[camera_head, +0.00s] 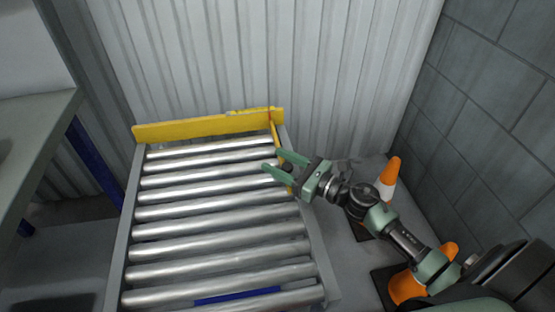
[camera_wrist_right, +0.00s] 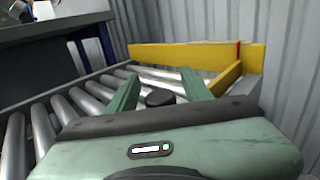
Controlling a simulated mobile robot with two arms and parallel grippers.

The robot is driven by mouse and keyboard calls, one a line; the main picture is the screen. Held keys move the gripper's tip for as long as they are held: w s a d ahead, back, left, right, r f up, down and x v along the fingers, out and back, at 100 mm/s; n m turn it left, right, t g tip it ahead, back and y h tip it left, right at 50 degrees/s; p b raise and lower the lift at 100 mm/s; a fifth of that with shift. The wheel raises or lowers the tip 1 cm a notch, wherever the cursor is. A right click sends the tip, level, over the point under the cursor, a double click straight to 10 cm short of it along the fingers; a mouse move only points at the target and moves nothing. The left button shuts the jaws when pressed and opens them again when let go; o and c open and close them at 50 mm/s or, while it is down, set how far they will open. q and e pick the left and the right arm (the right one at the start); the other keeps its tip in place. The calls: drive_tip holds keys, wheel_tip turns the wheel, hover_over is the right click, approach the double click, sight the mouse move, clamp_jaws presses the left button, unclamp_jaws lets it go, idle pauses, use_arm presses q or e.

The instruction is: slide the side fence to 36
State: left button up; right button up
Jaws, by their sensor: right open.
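The side fence is a narrow yellow bar (camera_head: 275,132) along the right side of the roller table (camera_head: 129,232). It also shows in the right wrist view (camera_wrist_right: 226,78), to the right of my fingers. My right gripper (camera_head: 271,159) is open, with its fingers over the rollers near the fence, partly covering it. In the right wrist view its fingers (camera_wrist_right: 160,80) stand apart, with a dark round knob (camera_wrist_right: 160,97) between them. I cannot tell whether the fingers touch the knob. No scale numbers are readable. My left gripper is not in view.
A yellow end stop (camera_head: 200,126) crosses the table's far end, with a red mark near its right end. Orange cones (camera_head: 388,172) stand on the floor to the right, near my right arm. A grey bench (camera_head: 35,140) is at the left. The rollers are bare.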

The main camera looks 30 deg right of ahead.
drive_tip(key=shift+w+a, duration=0.1)
drive_tip(key=shift+w, duration=0.05)
clamp_jaws()
idle(1.4)
